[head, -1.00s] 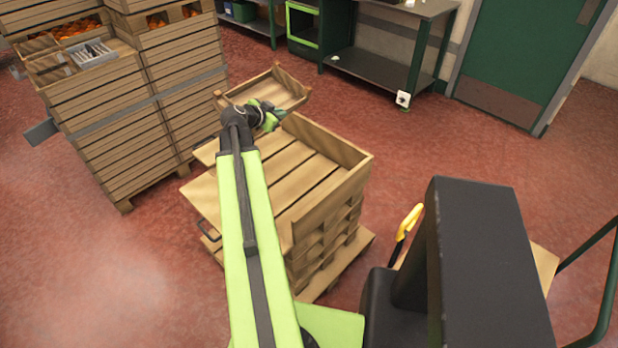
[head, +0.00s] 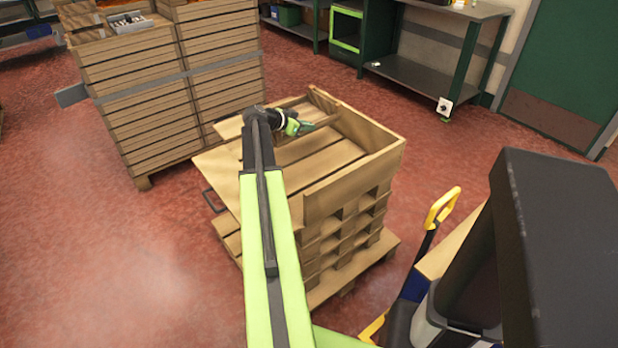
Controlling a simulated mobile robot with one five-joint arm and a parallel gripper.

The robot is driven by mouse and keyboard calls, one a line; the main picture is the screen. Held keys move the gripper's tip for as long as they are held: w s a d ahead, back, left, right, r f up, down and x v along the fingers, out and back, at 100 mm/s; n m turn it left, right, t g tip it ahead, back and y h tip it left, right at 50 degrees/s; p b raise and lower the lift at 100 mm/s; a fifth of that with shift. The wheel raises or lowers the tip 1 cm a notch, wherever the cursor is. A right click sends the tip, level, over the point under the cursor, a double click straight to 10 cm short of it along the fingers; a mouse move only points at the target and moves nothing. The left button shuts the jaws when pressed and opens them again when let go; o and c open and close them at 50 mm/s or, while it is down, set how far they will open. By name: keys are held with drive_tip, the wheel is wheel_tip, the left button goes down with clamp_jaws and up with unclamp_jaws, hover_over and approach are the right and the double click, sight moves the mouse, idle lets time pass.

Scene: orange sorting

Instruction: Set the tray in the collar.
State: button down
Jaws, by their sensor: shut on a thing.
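The collar (head: 352,180) is an open wooden frame on top of a stack of pallets, with a slatted floor inside. My gripper (head: 306,128) is over the far part of the collar, shut on the wooden tray (head: 322,101). The tray is a shallow slatted box with raised corner posts. It shows at the collar's far end, partly hidden by my arm and gripper. Its rim looks close to the collar's far wall, but I cannot tell whether it touches or rests on the floor inside.
Tall stacks of wooden crates (head: 150,100) stand behind at left, with a small grey box (head: 130,22) on top. A pallet truck with a yellow handle (head: 441,206) is at right. A dark workbench (head: 430,75) stands at the back. Red floor is clear at left.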

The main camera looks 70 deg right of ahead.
drive_tip(key=b, duration=0.3)
hover_over(304, 164)
wheel_tip(304, 164, down, 5)
drive_tip(key=shift+g, duration=0.3)
wheel_tip(304, 164, down, 10)
drive_tip(key=b, duration=1)
drive_tip(key=shift+f, duration=0.2)
drive_tip(key=shift+r, duration=0.2)
drive_tip(key=c, duration=2)
unclamp_jaws()
drive_tip(key=shift+f, duration=0.15)
drive_tip(key=o, duration=0.4)
